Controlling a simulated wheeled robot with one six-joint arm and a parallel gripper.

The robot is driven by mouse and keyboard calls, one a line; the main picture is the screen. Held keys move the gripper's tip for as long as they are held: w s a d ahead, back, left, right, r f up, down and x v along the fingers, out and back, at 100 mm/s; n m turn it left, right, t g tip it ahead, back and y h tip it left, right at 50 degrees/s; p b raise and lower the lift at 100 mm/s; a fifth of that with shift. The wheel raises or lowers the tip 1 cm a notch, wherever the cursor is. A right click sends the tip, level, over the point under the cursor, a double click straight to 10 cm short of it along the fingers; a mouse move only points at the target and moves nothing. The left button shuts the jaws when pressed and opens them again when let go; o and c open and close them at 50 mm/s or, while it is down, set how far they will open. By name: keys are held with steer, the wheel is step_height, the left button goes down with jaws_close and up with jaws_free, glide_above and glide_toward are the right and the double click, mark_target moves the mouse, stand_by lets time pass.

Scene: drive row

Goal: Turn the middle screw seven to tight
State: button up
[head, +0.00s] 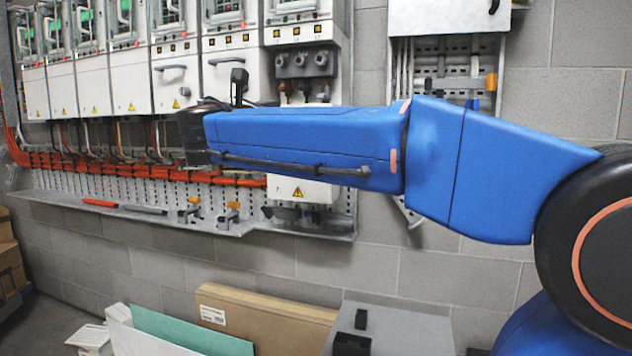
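A grey terminal block (306,63) with three round screws in a row is on the white drive unit at the upper middle. The middle screw (300,60) shows, with one screw on each side of it; how tight it is cannot be told. My blue arm reaches leftward across the picture, below the block. The dark end of my arm, with my gripper (192,138), is to the left of and lower than the block, apart from the screws in the picture. Its fingers cannot be made out, nor whether it holds anything.
Several white drive units (177,77) line the wall at left. An orange cable bundle (120,168) runs beneath them. A metal shelf (226,226) carries small clamps and a red-and-black tool (101,203). A cardboard box (265,308) and a grey box (410,330) stand below.

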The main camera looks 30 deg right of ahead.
steer(key=s+d+f+m+g+y, duration=0.1)
steer(key=s+d+f+m+y, duration=0.1)
steer(key=f, duration=0.6)
steer(key=s+d+f+m+g+y, duration=0.2)
steer(key=s+f, duration=0.2)
steer(key=f, duration=0.4)
steer(key=shift+s+d+m, duration=0.2)
steer(key=shift+d+m, duration=0.1)
steer(key=shift+d, duration=0.05)
steer(key=s+a+f+m+g+y, duration=0.1)
steer(key=s+f+m+y, duration=0.3)
steer(key=f, duration=0.5)
steer(key=s+a+f+m+g+y, duration=0.1)
steer(key=s+f+m+g+y, duration=0.1)
steer(key=s+f, duration=0.55)
steer(key=s+a+f+m+y, duration=0.3)
steer(key=s+a+f+m, duration=0.2)
steer(key=f, duration=0.4)
steer(key=s+a+f+m+y, duration=0.3)
steer(key=s+a+f+m, duration=0.2)
steer(key=f, duration=0.3)
steer(key=shift+s+f+y, duration=0.15)
steer(key=shift+f+y, duration=0.15)
steer(key=shift+f, duration=0.1)
